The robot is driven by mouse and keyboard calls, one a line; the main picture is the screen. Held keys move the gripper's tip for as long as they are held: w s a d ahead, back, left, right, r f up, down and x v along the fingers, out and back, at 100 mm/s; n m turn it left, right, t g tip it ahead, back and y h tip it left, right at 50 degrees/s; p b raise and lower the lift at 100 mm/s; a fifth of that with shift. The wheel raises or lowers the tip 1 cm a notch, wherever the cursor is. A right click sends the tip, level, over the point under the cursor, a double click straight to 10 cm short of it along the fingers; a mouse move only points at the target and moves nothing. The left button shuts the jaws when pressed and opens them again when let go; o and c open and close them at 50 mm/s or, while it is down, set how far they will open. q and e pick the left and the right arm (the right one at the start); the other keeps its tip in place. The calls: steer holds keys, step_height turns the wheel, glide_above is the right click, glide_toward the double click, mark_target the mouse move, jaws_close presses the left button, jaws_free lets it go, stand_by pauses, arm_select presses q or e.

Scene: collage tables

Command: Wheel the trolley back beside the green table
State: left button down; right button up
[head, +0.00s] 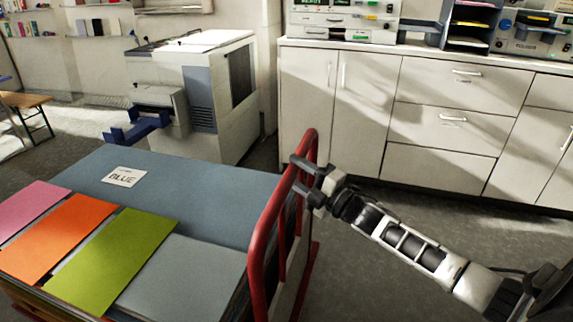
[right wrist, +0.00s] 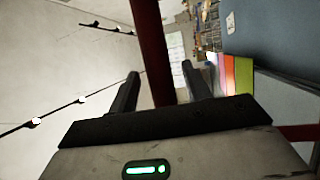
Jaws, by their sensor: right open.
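The trolley's red tubular handle (head: 268,232) stands upright at the right end of a blue-grey top. My right gripper (head: 300,174) is open at the far upper part of the handle. In the right wrist view, the red bar (right wrist: 152,45) passes between the two spread fingers, which are not closed on it. The trolley's deck is mostly hidden, and I cannot tell clearly where it meets the blue-grey top. The green table is not identifiable in view. My left gripper is not in view.
The blue-grey top (head: 217,190) carries a card reading BLUE (head: 124,177). Pink, orange, green (head: 115,258) and grey sheets lie at the near left. A white printer-like machine (head: 222,110) stands behind. White cabinets (head: 440,125) line the back right, with open grey floor before them.

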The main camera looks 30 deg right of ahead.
steer(key=x, duration=0.3)
steer(key=shift+w+a, duration=0.1)
steer(key=shift+w, duration=0.1)
